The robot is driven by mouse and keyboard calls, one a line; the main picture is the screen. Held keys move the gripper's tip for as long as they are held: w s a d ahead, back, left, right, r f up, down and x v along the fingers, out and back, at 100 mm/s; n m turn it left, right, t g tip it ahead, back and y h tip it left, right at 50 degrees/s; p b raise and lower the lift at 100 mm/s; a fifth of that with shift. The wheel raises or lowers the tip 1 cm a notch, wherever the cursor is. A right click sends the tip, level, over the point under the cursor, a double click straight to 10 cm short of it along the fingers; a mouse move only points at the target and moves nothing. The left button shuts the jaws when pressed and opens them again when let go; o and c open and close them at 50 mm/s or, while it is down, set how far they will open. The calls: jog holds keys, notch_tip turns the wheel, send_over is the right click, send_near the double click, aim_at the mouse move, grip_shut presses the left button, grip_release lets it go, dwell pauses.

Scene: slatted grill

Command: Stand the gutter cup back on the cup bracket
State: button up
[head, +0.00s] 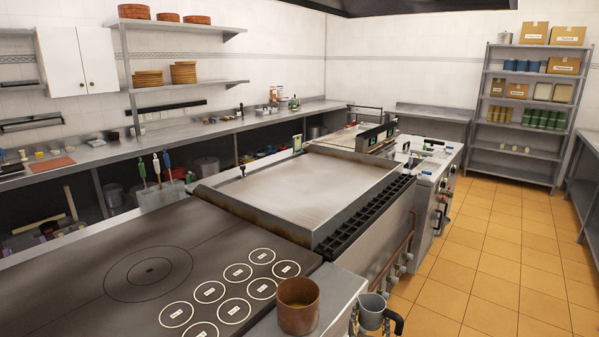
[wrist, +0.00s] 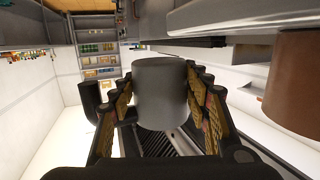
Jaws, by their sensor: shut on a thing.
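The gutter cup (head: 371,310) is a grey metal cup with a black handle. In the head view it is at the bottom edge, just right of the steel counter corner. It also fills the middle of the wrist view (wrist: 161,92), with the dark handle at its left. My gripper (wrist: 160,78) is shut on the cup, its ribbed fingers on both sides of the wall. In the head view only small dark parts beside the cup show. The cup looks roughly upright in the head view. I cannot clearly pick out the cup bracket in either view.
A copper-brown pot (head: 298,305) stands on the steel corner just left of the cup; it shows close at the wrist view's right (wrist: 296,88). The griddle (head: 300,185) and its black slatted gutter (head: 370,215) lie behind. The tiled floor (head: 490,290) at right is clear.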

jog(key=shift+a+f, duration=0.15)
jog(key=shift+f, duration=0.25)
